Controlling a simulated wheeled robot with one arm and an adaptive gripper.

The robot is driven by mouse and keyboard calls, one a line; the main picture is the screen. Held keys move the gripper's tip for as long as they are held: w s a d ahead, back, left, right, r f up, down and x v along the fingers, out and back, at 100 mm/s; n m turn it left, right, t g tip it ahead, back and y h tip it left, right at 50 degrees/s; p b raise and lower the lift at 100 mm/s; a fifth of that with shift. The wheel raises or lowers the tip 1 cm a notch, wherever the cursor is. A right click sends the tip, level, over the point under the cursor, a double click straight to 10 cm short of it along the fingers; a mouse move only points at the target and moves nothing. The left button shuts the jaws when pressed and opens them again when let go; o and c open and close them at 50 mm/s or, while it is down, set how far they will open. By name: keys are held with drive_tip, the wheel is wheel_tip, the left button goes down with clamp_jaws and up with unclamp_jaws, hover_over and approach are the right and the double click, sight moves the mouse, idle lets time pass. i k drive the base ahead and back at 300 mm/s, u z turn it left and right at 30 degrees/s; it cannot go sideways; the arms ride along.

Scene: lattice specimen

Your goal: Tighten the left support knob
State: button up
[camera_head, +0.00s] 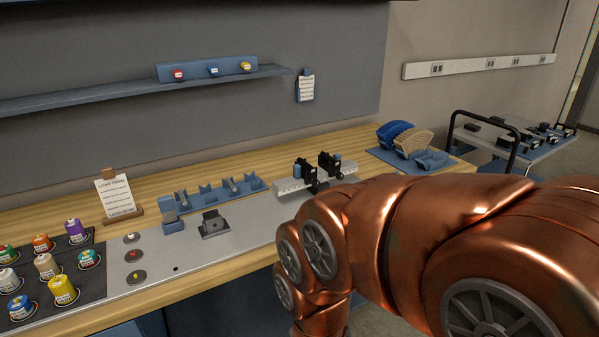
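Two black supports stand side by side on a light perforated plate (290,185) at the middle of the bench. My copper arm fills the lower right and covers the bench in front of the supports. My gripper is not in view.
Several coloured weights stand on a dark mat (95,285) at the left. A blue rack (215,196) and a small grey block (213,225) sit left of the supports. Curved blue and tan pieces lie on a blue mat (440,165). A cart (510,140) stands at right.

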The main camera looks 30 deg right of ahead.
sight(316, 182)
drive_tip(key=z, duration=0.1)
drive_tip(key=k, duration=1.05)
drive_tip(key=u, duration=0.9)
drive_tip(key=i, duration=1.25)
drive_tip(key=z, duration=0.75)
